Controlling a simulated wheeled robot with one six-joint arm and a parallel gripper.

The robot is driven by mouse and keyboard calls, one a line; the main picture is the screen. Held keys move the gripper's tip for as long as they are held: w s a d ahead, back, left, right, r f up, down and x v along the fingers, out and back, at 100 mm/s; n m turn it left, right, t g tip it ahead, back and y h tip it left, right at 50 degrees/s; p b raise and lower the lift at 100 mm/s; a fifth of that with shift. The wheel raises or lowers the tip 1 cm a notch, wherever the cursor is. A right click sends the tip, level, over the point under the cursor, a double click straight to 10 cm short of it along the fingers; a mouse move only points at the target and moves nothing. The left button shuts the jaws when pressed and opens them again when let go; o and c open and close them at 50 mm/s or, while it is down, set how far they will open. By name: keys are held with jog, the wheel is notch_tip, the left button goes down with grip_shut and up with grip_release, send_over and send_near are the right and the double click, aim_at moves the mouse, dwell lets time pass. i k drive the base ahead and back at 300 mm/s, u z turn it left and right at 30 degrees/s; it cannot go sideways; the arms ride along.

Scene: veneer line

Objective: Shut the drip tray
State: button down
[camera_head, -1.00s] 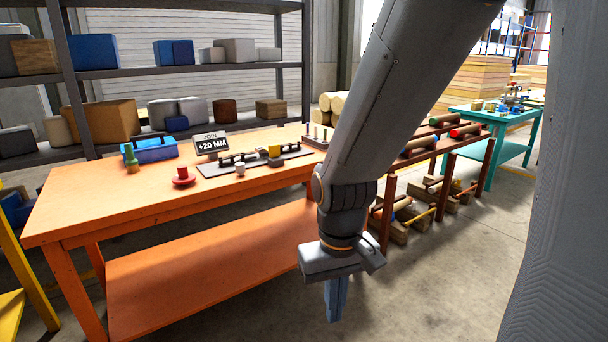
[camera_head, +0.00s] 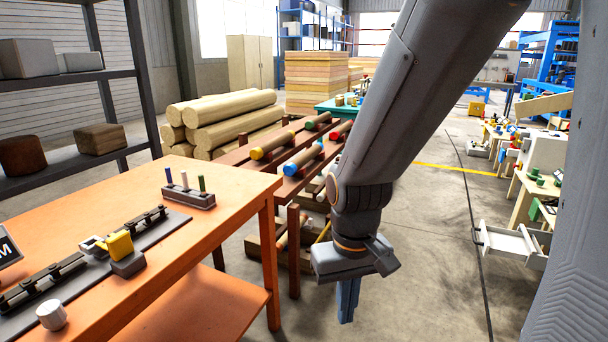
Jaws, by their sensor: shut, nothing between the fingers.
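A pale, shallow tray (camera_head: 515,262) shows at the right edge, low above the floor. It looks like the drip tray and stands pulled out, with a dark handle at its left end. Its right end is hidden behind my own arm. My gripper (camera_head: 347,302) points down in the lower middle, shut and empty. It is over bare floor, well to the left of the tray and apart from it.
An orange workbench (camera_head: 225,205) with a joining jig stands at the left. A brown rack (camera_head: 293,255) with rollers stands behind my gripper. Logs (camera_head: 230,115) lie beyond. Grey floor (camera_head: 430,270) is clear between my gripper and the tray, crossed by a dark line.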

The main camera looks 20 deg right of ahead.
aim_at(507, 243)
jog(key=z, duration=0.9)
jog(key=i, duration=1.1)
jog(key=z, duration=0.55)
jog(key=i, duration=1.15)
jog(key=z, duration=0.45)
